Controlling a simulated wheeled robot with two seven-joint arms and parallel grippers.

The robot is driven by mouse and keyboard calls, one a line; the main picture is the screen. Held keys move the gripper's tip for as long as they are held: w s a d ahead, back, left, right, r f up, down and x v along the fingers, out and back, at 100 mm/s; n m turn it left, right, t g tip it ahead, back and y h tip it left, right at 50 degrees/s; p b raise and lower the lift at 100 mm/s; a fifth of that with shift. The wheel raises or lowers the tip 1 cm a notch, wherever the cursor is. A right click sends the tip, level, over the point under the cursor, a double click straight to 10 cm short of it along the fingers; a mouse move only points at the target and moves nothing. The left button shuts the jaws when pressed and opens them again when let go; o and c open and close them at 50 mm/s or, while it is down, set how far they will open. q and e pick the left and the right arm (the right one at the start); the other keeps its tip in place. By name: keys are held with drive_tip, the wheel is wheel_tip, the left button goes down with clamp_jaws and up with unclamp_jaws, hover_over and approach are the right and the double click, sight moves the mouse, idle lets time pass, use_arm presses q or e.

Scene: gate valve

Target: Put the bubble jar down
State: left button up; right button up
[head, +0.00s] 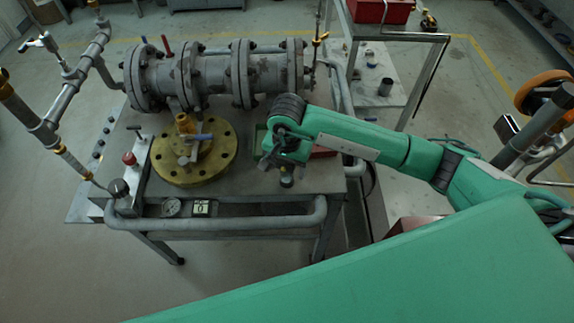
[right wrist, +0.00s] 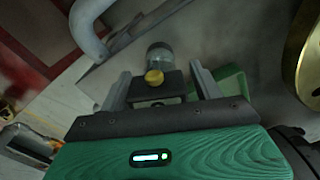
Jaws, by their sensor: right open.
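My right gripper (right wrist: 161,78) is open, with one finger on each side of the jar's near end. I cannot tell whether the fingers touch it. The jar's base is hidden. My left gripper is not in view.
The steel bench (head: 250,182) carries a flanged pipe valve (head: 215,75) at the back and a round brass flange (head: 222,160) left of my right gripper. A green tray (right wrist: 232,82) lies close beside the right finger. A pipe rail (head: 225,222) runs along the front edge.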

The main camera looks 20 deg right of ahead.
wheel_tip(320, 180, up, 3)
drive_tip(key=shift+b, duration=0.45)
wheel_tip(320, 180, up, 8)
drive_tip(key=shift+f+b, duration=0.2)
drive_tip(key=shift+b, duration=0.55)
drive_tip(key=shift+r, duration=0.7)
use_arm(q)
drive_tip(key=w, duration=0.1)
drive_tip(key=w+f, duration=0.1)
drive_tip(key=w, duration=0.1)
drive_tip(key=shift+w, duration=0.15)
use_arm(e)
drive_tip(key=shift+s, duration=0.1)
